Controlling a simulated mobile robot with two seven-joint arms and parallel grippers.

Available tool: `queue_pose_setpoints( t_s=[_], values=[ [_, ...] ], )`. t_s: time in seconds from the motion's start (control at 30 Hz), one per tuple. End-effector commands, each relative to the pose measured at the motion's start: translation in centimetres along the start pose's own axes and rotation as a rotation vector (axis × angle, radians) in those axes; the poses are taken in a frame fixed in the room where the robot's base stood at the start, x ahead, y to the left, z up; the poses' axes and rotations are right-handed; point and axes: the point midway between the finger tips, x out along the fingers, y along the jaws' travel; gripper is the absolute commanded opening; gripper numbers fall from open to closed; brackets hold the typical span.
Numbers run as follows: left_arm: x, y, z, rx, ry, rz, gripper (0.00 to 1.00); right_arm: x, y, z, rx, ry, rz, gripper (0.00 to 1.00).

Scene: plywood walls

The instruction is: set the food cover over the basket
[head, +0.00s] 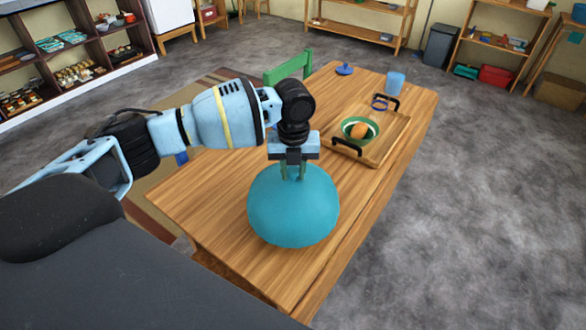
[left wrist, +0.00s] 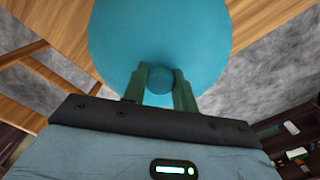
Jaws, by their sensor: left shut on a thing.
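The food cover (head: 293,212) is a teal dome, upright over the near part of the wooden table. My left gripper (head: 294,174) is at its top, shut on its knob. In the left wrist view the fingers (left wrist: 160,90) close around the round knob, with the teal dome (left wrist: 160,35) beyond. I cannot tell whether the dome's rim touches the table. The basket (head: 360,137) appears as a green bowl with a white band, holding an orange fruit (head: 359,131). It sits on a wooden tray, to the right of and beyond the cover. My right gripper is not in view.
A blue cup (head: 395,83) and a small blue object (head: 345,69) stand at the table's far end. A green chair (head: 288,66) is at the far left edge. The table (head: 215,185) is bare left of the cover.

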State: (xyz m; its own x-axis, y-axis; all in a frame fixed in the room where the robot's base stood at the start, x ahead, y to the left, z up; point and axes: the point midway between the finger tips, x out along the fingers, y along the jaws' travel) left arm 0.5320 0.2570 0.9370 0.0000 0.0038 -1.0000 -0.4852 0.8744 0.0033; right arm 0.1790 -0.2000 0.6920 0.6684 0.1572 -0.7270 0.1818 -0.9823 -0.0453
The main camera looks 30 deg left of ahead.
Motion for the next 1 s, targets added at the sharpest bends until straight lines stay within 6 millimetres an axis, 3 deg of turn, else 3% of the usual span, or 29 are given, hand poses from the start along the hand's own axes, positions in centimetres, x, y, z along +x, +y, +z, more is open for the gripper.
queue_pose_setpoints(
  t_s=[1.0],
  values=[
    [2.1,0.0,0.0,0.000,0.000,-0.001,0.00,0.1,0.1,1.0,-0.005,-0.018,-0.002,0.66]
  ],
)
